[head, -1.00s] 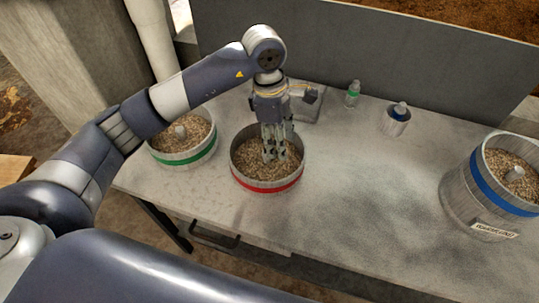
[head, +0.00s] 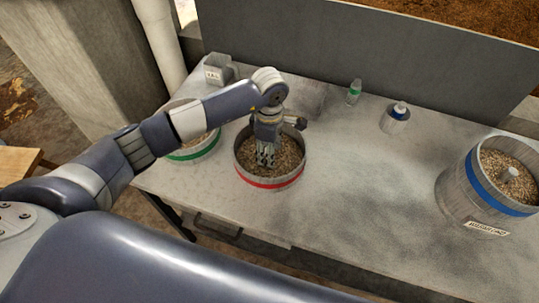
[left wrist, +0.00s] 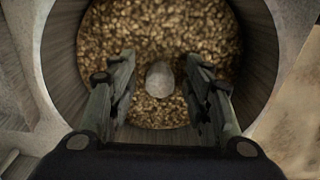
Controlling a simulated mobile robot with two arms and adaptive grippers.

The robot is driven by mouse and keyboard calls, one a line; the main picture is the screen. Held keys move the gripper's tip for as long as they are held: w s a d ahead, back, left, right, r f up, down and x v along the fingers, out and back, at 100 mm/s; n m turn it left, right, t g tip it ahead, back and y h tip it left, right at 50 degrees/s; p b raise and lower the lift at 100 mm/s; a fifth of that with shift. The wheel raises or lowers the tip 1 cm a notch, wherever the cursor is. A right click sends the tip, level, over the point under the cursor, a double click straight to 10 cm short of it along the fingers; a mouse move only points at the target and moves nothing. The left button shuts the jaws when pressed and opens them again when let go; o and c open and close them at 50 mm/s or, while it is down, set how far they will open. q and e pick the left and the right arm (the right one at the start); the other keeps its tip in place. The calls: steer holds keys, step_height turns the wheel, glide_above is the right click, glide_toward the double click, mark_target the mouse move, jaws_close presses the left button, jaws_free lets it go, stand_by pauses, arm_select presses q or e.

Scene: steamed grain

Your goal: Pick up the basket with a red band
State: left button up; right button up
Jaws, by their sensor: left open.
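The basket with a red band (head: 270,183) stands upright on the table, filled with grain (head: 288,150). My left gripper (head: 265,165) points down inside its rim. In the left wrist view the open fingers of my left gripper (left wrist: 160,95) are on either side of a pale round knob (left wrist: 160,79) in the middle of the grain, with gaps between the fingers and the knob. The basket's wall (left wrist: 258,50) surrounds the fingers in that view. In the head view the knob is hidden by the gripper. My right gripper is not in view.
A green-banded basket (head: 195,153) stands to the left, partly behind my arm. A blue-banded barrel (head: 470,190) stands at the right. The table (head: 370,190) is clear between the red and blue bands.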

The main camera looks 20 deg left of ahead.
arm_select(q)
steer(key=shift+f, duration=0.2)
jaws_close()
steer(key=shift+w+r, duration=0.1)
steer(key=shift+r, duration=0.15)
